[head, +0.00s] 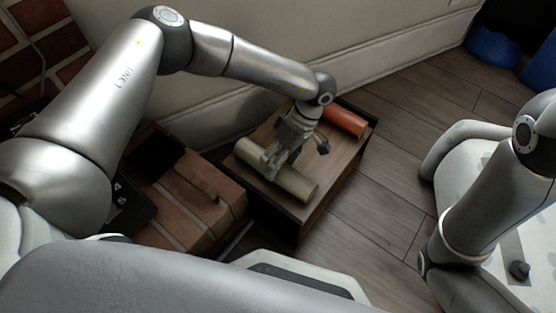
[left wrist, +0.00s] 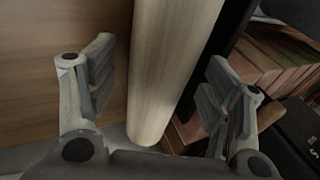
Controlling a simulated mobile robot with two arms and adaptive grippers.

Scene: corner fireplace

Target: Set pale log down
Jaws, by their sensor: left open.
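The pale log (head: 290,184) lies on the wooden top of a low dark-edged box (head: 322,205) by the wall. My left gripper (head: 296,160) is over the middle of the log, pointing down at it. In the left wrist view the pale log (left wrist: 172,65) runs lengthwise between the two spread fingers, with a gap on the left side and a narrow one on the right. The log's far end is out of that view. My right arm shows at the right of the head view, but its gripper is not visible.
An orange-red log (head: 344,121) lies on the same box, nearer its back right end. A brick hearth (head: 180,212) adjoins the box on the left. A white baseboard (head: 395,62) runs behind. Wooden floor (head: 385,190) is clear to the right.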

